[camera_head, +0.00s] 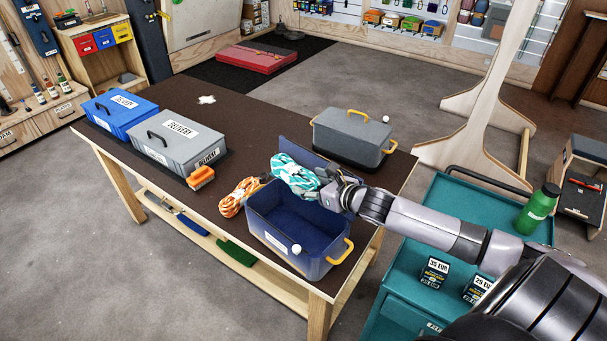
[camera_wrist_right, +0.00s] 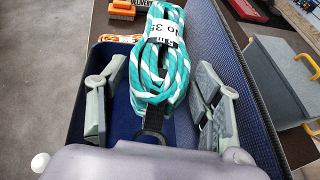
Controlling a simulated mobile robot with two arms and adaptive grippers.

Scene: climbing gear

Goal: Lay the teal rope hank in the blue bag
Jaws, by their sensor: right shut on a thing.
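The teal and white rope hank (camera_head: 294,174) has a white label and a black strap; it fills the middle of the right wrist view (camera_wrist_right: 160,65). My right gripper (camera_head: 328,188) is shut on it, with a finger on each side in the wrist view (camera_wrist_right: 155,105). The blue bag (camera_head: 285,246) is open on the table, its flap raised at the back. The hank is above the bag's far left part, and its far end reaches past the rim in the wrist view. Whether it touches the rim is unclear. My left gripper is not in view.
An orange rope hank (camera_head: 238,197) lies left of the bag. A grey box with yellow handles (camera_head: 350,138) stands behind it. A grey delivery case (camera_head: 178,142), a blue case (camera_head: 118,112) and an orange brush (camera_head: 201,177) are at left. A teal cart (camera_head: 405,262) stands right.

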